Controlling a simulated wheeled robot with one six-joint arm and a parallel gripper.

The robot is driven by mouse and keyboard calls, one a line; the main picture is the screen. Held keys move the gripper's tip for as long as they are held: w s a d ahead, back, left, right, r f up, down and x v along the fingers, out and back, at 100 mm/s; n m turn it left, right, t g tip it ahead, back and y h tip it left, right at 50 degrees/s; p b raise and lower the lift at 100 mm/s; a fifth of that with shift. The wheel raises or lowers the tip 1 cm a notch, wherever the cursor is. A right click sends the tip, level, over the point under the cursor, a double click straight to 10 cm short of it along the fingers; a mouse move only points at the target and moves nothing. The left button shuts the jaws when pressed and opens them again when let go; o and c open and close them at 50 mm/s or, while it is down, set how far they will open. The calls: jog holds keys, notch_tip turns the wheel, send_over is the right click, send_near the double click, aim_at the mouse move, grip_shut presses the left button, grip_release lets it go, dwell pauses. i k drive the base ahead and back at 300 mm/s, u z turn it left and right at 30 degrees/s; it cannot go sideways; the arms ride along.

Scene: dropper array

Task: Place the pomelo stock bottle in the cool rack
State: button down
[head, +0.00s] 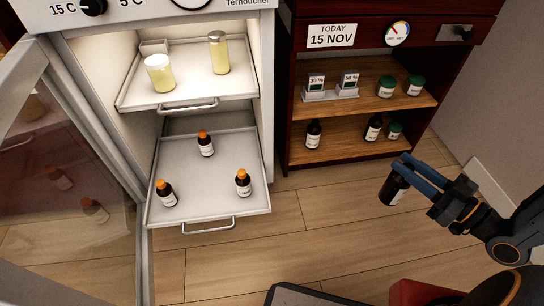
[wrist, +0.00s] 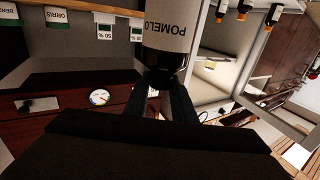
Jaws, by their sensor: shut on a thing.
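The pomelo stock bottle (head: 394,190) is dark with a white label. In the wrist view its label (wrist: 168,35) reads POMELO. My gripper (head: 409,168) is shut on it and holds it in the air at the right, in front of the wooden cabinet. The fingers also show in the wrist view (wrist: 162,100). The cooled cabinet at the left is marked 15 C and its glass door (head: 85,110) stands open. Its upper tray (head: 190,95) and lower tray (head: 215,200) are pulled out. No label shows which one is the cool rack.
The lower tray holds three orange-capped bottles (head: 205,145), with bare space between them. The upper tray holds a beaker (head: 160,74) and a tall jar (head: 219,55) of yellow liquid. Dark bottles (head: 313,136) and green-lidded jars (head: 386,86) stand on wooden shelves. Floor between is clear.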

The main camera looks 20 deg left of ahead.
aim_at(209, 196)
jog(key=z, duration=0.55)
jog(key=k, duration=1.4)
jog(key=u, duration=1.4)
